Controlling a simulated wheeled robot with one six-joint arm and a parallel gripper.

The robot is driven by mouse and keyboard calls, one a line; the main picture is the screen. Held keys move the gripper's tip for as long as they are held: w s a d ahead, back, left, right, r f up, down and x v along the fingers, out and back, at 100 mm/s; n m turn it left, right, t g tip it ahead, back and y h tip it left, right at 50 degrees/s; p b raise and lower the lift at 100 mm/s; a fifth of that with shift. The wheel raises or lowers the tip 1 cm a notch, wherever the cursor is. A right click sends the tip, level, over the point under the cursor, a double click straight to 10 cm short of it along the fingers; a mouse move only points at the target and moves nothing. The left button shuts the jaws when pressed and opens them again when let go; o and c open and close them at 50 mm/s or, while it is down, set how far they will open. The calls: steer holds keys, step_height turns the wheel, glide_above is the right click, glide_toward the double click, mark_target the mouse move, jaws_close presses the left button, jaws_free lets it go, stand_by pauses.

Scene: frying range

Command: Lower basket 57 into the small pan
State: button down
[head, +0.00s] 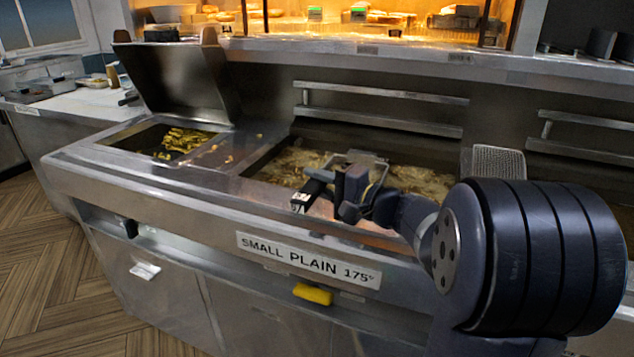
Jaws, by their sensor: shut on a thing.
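My gripper (346,191) is shut on the handle of a wire basket. A dark handle end with a small white tag (300,202) sticks out to the left of the jaws; the tag's number is too small to read surely. The basket's metal rim (362,158) shows just behind the gripper, at the small pan (262,165). The pan holds bubbling, brownish oil, above the label "SMALL PLAIN 175°" (308,261). My gripper and arm hide part of the basket and pan. I cannot tell how deep the basket sits.
A raised steel lid (180,80) stands behind a left well (128,140) with golden food pieces. A mesh piece (498,172) stands right of the pan. Metal rails (385,93) run along the back wall below a lit food shelf. A yellow handle (313,294) juts from the front.

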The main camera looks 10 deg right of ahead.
steer(key=shift+f+b, duration=0.45)
steer(key=shift+b, duration=0.15)
stand_by(0.3)
steer(key=c, duration=1.2)
jaws_free()
steer(key=shift+o, duration=0.2)
steer(key=shift+s+d, duration=0.1)
steer(key=v, duration=1)
steer(key=shift+s+d, duration=0.15)
steer(key=shift+s, duration=0.1)
steer(key=x, duration=1)
steer(key=shift+w+a, duration=0.25)
steer(key=shift+w, duration=0.05)
steer(key=shift+w+r, duration=0.1)
steer(key=shift+r, duration=0.1)
steer(key=shift+p, duration=0.3)
